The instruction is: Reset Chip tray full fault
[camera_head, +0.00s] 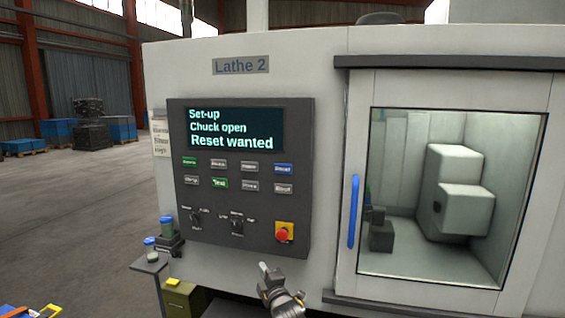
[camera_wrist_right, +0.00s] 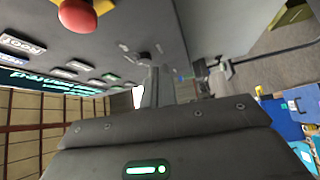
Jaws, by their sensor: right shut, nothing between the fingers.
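The control panel (camera_head: 250,225) of Lathe 2 faces me. Its screen (camera_head: 235,129) reads "Set-up", "Chuck open", "Reset wanted". Below are two rows of small buttons; a blue button (camera_head: 283,169), whose label looks like "Reset", ends the upper row. Two selector switches (camera_head: 196,218) (camera_head: 237,226) and a red stop knob on a yellow plate (camera_head: 284,235) sit lower. My right gripper (camera_head: 264,267) is shut and empty, just below the panel's lower edge. In the right wrist view the red knob (camera_wrist_right: 77,15) is near the top left. My left gripper is out of view.
The lathe door (camera_head: 340,190) with its blue handle (camera_head: 354,212) is closed, right of the panel. Jars (camera_head: 151,249) stand on small shelves at left. The floor at left is largely clear.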

